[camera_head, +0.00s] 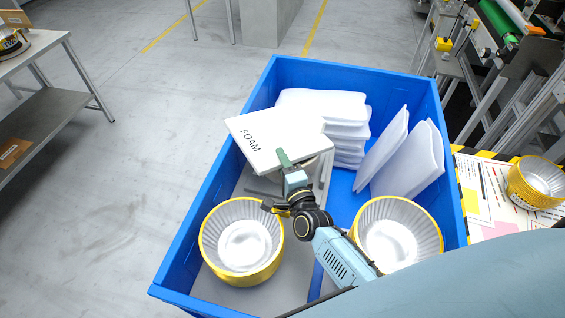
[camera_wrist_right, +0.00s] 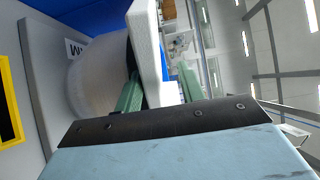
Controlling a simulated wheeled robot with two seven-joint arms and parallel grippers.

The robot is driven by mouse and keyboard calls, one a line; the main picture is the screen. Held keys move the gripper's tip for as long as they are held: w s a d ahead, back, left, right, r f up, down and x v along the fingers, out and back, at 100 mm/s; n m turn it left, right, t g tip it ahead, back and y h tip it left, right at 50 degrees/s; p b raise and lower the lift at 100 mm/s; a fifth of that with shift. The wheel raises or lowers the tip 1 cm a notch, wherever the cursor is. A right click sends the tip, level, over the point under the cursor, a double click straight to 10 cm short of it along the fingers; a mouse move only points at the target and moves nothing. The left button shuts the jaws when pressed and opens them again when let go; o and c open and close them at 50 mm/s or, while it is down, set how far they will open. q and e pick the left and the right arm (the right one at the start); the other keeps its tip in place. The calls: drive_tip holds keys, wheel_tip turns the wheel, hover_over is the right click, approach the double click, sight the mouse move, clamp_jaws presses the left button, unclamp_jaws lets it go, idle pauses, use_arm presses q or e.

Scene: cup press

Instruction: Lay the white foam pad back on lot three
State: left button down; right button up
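In the head view a white foam pad (camera_head: 287,126) marked FOAM is tilted above the back left part of a blue crate (camera_head: 446,155). My right gripper (camera_head: 284,158) is at the pad's near edge. In the right wrist view the pad (camera_wrist_right: 150,52) shows edge-on between the two green fingers (camera_wrist_right: 157,93), which appear closed on it. Below the pad stands a gold-rimmed lot of nested cups (camera_head: 242,245) in the crate's front left; another lot (camera_head: 398,235) is front right. No lot number is readable. My left gripper is not in view.
Stacked white wrapped pieces (camera_head: 348,135) fill the crate's back, and more white sheets (camera_head: 420,160) lean at its right. A side table (camera_head: 490,195) holds more gold-rimmed cups (camera_head: 540,180). A grey bench (camera_head: 45,105) stands far left. The floor left of the crate is clear.

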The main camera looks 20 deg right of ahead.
drive_tip(key=s, duration=1.2)
drive_tip(key=shift+a+r, duration=0.15)
drive_tip(key=shift+a, duration=0.05)
drive_tip(key=shift+r, duration=0.1)
